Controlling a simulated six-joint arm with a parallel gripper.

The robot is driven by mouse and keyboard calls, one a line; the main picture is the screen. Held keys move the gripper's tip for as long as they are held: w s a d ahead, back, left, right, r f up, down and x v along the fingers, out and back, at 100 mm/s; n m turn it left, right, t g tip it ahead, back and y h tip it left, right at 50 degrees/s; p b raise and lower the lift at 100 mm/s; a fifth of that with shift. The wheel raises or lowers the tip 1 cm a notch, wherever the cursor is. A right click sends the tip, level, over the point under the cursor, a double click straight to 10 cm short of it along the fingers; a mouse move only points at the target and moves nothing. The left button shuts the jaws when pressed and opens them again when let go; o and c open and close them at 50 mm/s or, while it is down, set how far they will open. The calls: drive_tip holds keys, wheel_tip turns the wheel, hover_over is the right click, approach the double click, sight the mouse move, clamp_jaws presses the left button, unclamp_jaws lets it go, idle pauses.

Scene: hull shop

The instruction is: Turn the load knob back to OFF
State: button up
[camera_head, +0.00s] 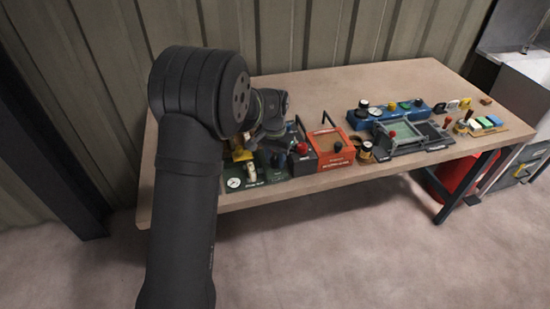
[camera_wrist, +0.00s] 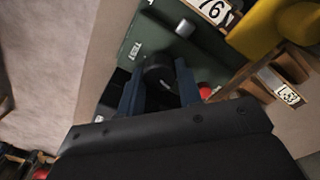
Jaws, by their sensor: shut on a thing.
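My gripper (camera_wrist: 160,66) has its two blue-grey fingers on either side of a round black knob (camera_wrist: 158,75) on a dark green panel (camera_wrist: 150,42). It is shut on this knob. The knob's pointer and any OFF lettering around it cannot be made out. In the head view my gripper (camera_head: 268,136) is over the left part of the bench, partly hidden by my arm. The green unit (camera_head: 243,186) there has a white gauge, and the knob itself cannot be made out.
A yellow object (camera_wrist: 255,35) and wooden blocks with white tags stand close to the right of the fingers. On the bench (camera_head: 400,80), an orange box (camera_head: 335,165) with a handle and a blue panel (camera_head: 385,119) stand further right. The bench's back middle is clear.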

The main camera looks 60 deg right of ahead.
sight(274, 160)
drive_tip(key=n, duration=0.3)
drive_tip(key=shift+n, duration=0.3)
drive_tip(key=o, duration=1)
drive_tip(key=r, duration=1.7)
drive_tip(key=shift+w+a+r, duration=0.1)
drive_tip(key=shift+w+r, duration=0.1)
drive_tip(key=shift+w, duration=0.05)
